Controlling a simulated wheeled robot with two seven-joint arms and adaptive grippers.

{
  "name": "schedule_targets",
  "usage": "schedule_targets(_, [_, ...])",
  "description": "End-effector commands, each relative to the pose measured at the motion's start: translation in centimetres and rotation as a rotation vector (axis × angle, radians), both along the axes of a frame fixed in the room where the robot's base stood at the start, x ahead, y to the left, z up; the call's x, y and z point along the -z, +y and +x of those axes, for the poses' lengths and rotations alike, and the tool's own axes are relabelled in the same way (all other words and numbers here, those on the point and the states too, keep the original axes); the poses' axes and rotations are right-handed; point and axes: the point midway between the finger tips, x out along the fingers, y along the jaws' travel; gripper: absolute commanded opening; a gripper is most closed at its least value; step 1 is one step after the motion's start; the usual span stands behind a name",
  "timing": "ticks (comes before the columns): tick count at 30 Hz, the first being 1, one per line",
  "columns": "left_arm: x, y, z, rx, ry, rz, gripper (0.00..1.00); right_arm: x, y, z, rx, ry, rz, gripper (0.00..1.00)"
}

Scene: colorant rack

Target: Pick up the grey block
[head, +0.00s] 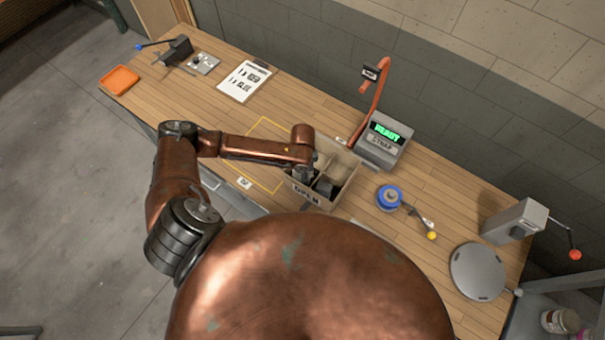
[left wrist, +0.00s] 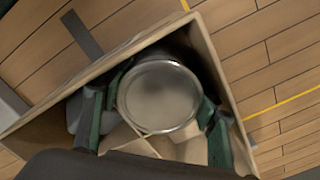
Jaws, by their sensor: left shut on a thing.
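A dark grey block (head: 325,187) shows in the box beside the gripper. A grey shape (left wrist: 76,108), partly hidden, lies outside the left finger; I cannot tell if it is that block. My right gripper is not in view.
Behind the box stands a grey device with a green display (head: 389,131). To the right are a blue roll (head: 389,197), a round grey plate (head: 477,271) and a lever press (head: 515,221). A printed sheet (head: 243,81) and orange tray (head: 119,79) lie at left. Box walls surround the gripper.

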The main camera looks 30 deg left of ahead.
Motion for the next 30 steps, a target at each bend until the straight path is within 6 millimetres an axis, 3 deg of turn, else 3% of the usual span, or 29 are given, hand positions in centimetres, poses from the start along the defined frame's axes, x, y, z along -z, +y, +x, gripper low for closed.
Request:
schedule_targets(13, [0.73, -0.02, -0.05, 0.001, 0.0, 0.0, 0.2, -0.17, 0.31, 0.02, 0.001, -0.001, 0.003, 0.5])
schedule_targets(14, [0.72, 0.0, -0.07, 0.001, 0.001, -0.001, 0.56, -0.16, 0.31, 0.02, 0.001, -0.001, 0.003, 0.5])
schedule_targets(21, [0.69, -0.01, -0.07, 0.001, 0.001, -0.001, 0.72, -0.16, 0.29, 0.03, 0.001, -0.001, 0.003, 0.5])
schedule_targets(30, [0.67, -0.02, -0.05, 0.001, 0.0, 0.0, 0.72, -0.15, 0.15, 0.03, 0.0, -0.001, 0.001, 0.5])
